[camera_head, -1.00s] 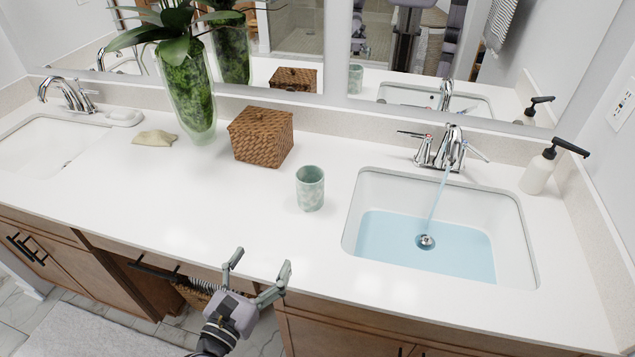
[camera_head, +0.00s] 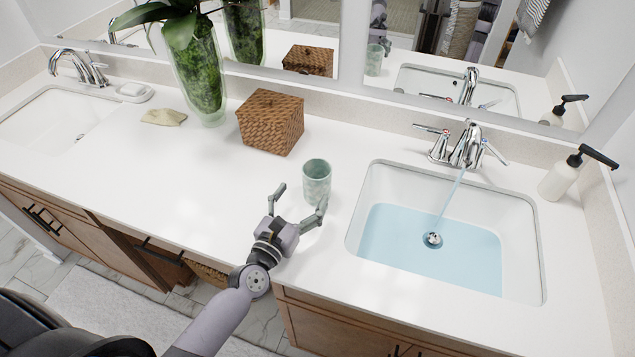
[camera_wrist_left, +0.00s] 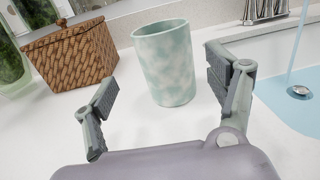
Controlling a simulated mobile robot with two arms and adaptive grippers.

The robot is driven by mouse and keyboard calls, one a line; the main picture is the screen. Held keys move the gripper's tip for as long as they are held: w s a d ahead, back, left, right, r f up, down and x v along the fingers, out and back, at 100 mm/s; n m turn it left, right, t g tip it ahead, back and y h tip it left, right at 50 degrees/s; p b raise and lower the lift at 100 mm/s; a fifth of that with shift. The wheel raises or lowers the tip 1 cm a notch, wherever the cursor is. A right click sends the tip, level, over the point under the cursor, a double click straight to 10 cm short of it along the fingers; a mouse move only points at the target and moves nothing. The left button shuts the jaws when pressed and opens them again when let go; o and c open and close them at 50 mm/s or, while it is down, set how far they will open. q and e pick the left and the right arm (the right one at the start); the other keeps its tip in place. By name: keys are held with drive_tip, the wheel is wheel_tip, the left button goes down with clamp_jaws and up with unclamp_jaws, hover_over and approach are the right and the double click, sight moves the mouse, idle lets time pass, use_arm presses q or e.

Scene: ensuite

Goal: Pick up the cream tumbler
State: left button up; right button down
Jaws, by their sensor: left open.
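A tumbler (camera_head: 316,181) stands upright on the white counter, left of the right-hand sink. It looks mottled pale green and cream; no other tumbler shows on the counter. In the left wrist view the tumbler (camera_wrist_left: 165,62) stands just ahead of the fingers, its open top facing up. My left gripper (camera_head: 299,202) is open and empty, low over the counter on the near side of the tumbler. In the left wrist view the fingers of my left gripper (camera_wrist_left: 163,88) are spread wide, one toward each side of the tumbler. My right gripper is not in view.
A woven box (camera_head: 270,122) and a glass vase (camera_head: 199,85) stand behind to the left. The right sink (camera_head: 440,240) holds water under a running faucet (camera_head: 466,148). A soap dispenser (camera_head: 559,180) stands at far right. Counter left of the gripper is clear.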

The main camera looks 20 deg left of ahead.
sight(311, 189)
use_arm(q)
drive_tip(key=shift+w+d, duration=0.2)
drive_tip(key=shift+w, duration=0.8)
drive_tip(key=w, duration=0.2)
drive_tip(key=w+d+p, duration=0.1)
drive_tip(key=w, duration=0.1)
drive_tip(key=shift+d+f+p, duration=0.1)
drive_tip(key=shift+f+p, duration=0.05)
drive_tip(key=shift+p, duration=0.15)
drive_tip(key=shift+w+f, duration=0.15)
drive_tip(key=shift+w, duration=0.35)
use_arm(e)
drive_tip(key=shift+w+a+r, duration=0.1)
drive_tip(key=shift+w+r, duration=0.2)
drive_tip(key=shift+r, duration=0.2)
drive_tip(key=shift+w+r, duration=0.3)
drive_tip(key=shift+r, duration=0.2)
use_arm(q)
drive_tip(key=shift+c, duration=0.3)
drive_tip(key=c, duration=1.3)
drive_tip(key=shift+c, duration=0.5)
drive_tip(key=shift+r, duration=0.2)
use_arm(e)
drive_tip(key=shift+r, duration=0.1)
